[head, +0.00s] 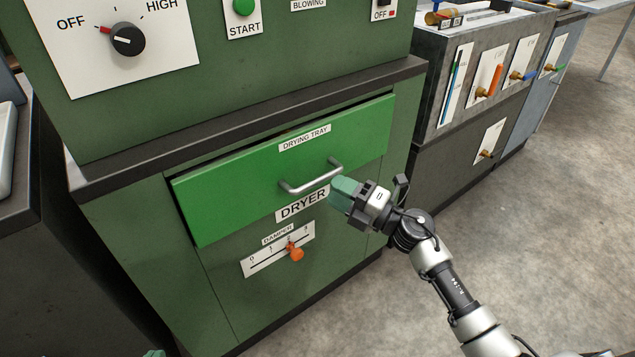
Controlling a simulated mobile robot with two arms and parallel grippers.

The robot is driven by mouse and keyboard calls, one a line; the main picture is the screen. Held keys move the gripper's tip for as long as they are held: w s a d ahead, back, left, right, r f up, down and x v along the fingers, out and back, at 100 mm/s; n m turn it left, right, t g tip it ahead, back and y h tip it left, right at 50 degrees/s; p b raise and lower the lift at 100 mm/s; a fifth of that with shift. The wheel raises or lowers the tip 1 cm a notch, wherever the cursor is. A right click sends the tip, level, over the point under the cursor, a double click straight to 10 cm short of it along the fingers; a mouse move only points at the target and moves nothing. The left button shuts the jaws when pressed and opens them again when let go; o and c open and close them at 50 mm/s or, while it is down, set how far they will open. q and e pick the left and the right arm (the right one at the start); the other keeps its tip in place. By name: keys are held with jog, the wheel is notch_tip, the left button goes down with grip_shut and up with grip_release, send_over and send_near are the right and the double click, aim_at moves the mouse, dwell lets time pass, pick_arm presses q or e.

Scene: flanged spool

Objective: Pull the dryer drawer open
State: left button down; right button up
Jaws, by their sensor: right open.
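The dryer drawer (240,192) is a bright green front labelled DRYING TRAY, set in a dark green cabinet. A dark gap shows along its top and left edges, and the front stands slightly proud of the cabinet. Its grey bar handle (312,179) is on the right half of the front. My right gripper (343,192) has teal fingertips and is open, close to the right end of the handle. The handle does not appear to be between its fingers. Only a teal tip of my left gripper (153,353) shows at the bottom edge.
Below the drawer is a damper slider with an orange knob (295,253). Above it a dark ledge (250,127) juts out under the control panel with a black dial (128,39). A grey cabinet with coloured valves (488,92) stands to the right. The concrete floor at right is clear.

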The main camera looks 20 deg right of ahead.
aim_at(318, 178)
jog(key=x, duration=0.5)
jog(key=shift+w, duration=0.1)
grip_shut()
